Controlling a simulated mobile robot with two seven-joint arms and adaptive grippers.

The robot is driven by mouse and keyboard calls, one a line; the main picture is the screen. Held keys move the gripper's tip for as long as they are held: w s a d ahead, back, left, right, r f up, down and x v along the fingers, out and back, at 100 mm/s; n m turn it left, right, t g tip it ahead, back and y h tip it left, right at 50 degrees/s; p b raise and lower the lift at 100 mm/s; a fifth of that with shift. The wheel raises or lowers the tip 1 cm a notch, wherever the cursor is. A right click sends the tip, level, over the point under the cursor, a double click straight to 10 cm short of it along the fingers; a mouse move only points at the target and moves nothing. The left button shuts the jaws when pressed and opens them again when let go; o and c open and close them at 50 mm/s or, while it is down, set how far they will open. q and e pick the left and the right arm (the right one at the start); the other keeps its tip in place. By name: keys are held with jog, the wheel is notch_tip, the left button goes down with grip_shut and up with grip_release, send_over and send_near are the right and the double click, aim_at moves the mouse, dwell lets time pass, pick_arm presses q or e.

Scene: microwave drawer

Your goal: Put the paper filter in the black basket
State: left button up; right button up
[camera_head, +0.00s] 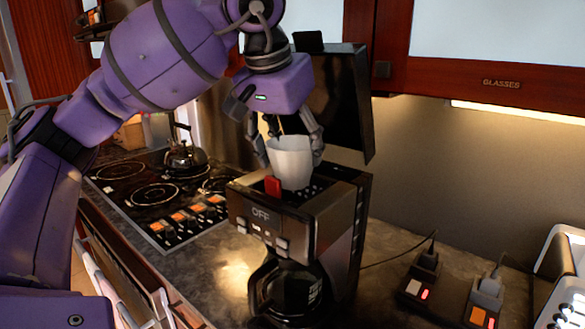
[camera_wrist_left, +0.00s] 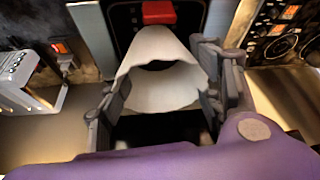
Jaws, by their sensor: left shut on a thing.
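The white paper filter (camera_head: 291,160) is held in my left gripper (camera_head: 291,143), above the open top of the black coffee maker (camera_head: 335,215). In the left wrist view the paper filter (camera_wrist_left: 160,70) sits between the two fingers of my left gripper (camera_wrist_left: 158,100), which are shut on it. The filter's lower end is at the top opening, behind a red tab (camera_head: 272,186); how deep it sits is unclear. The black basket is not clearly seen; the filter and the machine's front hide the opening. My right gripper is not in view.
The coffee maker's raised lid (camera_head: 342,105) stands behind my gripper. A glass carafe (camera_head: 290,287) is below. A stovetop (camera_head: 150,190) with a kettle (camera_head: 186,157) is left. Power plugs (camera_head: 425,262) and a toaster-like appliance (camera_head: 562,275) are right. Wooden cabinets (camera_head: 480,85) hang above.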

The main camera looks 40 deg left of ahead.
aim_at(292, 171)
pick_arm(q)
jog(key=f, duration=0.3)
jog(key=shift+w+a+f, duration=0.15)
jog(key=shift+a+f, duration=0.05)
jog(key=shift+a, duration=0.05)
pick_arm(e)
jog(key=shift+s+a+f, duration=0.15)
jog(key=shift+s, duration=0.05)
pick_arm(q)
jog(key=shift+f, duration=0.1)
jog(key=shift+f, duration=0.45)
jog(key=o, duration=0.9)
jog(key=shift+o, duration=0.3)
jog(key=shift+d, duration=0.1)
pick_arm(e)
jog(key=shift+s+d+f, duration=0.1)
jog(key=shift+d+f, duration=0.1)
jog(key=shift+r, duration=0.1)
